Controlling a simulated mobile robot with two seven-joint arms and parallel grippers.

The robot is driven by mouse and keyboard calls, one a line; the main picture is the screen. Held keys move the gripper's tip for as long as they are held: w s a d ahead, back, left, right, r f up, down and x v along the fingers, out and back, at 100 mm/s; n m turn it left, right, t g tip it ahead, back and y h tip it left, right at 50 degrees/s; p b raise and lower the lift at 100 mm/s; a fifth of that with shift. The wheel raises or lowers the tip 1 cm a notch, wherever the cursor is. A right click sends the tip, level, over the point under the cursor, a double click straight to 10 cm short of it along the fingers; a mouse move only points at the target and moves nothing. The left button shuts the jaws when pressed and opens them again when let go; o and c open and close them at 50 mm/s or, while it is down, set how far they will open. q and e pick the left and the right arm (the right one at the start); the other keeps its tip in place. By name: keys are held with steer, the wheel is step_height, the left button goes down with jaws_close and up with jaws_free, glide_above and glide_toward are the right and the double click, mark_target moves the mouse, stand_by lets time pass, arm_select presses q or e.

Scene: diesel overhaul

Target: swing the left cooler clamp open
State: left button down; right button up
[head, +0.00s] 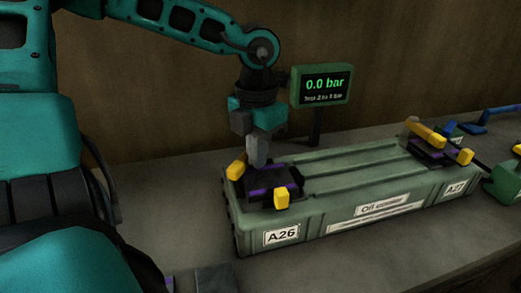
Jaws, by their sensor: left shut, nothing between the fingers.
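The oil cooler (365,180) is a long green ribbed box lying on the bench. The left cooler clamp (268,185), at the end labelled A26, is a dark block with purple strips. One yellow piece (236,168) shows at its back left and another (281,198) at its front. My left gripper (258,163) points down just above the clamp's back edge, fingers shut with nothing between them. I cannot tell whether the fingertips touch the clamp. The right clamp (432,150), at the A27 end, has a yellow bar across it. My right gripper is out of view.
A green display (320,85) reading 0.0 bar stands behind the cooler on a dark post. At the right edge are a green device (505,182) and a blue handle (490,118). The bench (350,255) in front of the cooler is mostly bare.

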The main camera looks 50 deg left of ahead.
arm_select(q)
steer(key=shift+s+a, duration=0.45)
steer(key=shift+s, duration=0.05)
steer(key=shift+a, duration=0.1)
steer(key=shift+s+a+r, duration=0.1)
steer(key=shift+s+a, duration=0.1)
steer(key=shift+a, duration=0.15)
steer(key=shift+s+a, duration=0.1)
steer(key=shift+a, duration=0.15)
